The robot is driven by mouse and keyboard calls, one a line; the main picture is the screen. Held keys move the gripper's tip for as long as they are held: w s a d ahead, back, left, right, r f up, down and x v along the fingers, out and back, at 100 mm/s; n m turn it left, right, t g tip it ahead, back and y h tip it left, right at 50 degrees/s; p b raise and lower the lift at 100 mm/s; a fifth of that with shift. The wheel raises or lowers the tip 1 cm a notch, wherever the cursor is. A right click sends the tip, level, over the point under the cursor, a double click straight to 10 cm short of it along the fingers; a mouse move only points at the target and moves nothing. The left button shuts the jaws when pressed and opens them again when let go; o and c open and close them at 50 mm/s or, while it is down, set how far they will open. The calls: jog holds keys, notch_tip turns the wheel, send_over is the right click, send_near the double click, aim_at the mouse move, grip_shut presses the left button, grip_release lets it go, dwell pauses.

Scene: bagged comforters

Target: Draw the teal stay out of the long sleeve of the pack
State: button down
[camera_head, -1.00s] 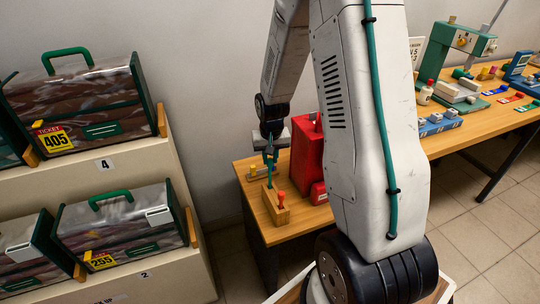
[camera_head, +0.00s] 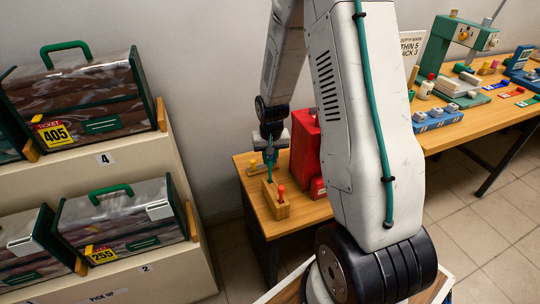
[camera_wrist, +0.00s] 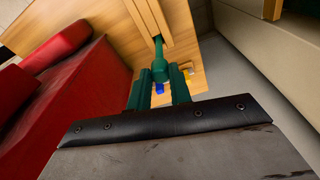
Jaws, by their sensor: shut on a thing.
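My gripper (camera_head: 270,160) is over a small wooden block (camera_head: 277,211) on the near end of the table. In the wrist view its green fingers (camera_wrist: 160,78) are shut on a green-handled piece (camera_wrist: 159,66) with a blue end, its shaft reaching down to the wooden block. I cannot tell whether this piece is the teal stay. The packs are clear bags with dark green trim and green handles on the shelves at left. The upper one (camera_head: 85,92) carries a yellow 405 ticket, the lower one (camera_head: 125,222) a 255 ticket. I cannot make out a long sleeve on them.
A red case (camera_head: 304,145) stands close to the right of my gripper. A red-headed peg (camera_head: 281,190) stands in the wooden block. The shelf unit (camera_head: 125,160) is at left. A longer table (camera_head: 470,122) with a green press and small parts is at right.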

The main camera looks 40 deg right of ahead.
jog(key=shift+f, duration=0.25)
jog(key=c, duration=1.2)
grip_release()
jog(key=r, duration=0.7)
jog(key=shift+s+a+r, duration=0.25)
jog(key=shift+s+r, duration=0.05)
jog(key=shift+s, duration=0.1)
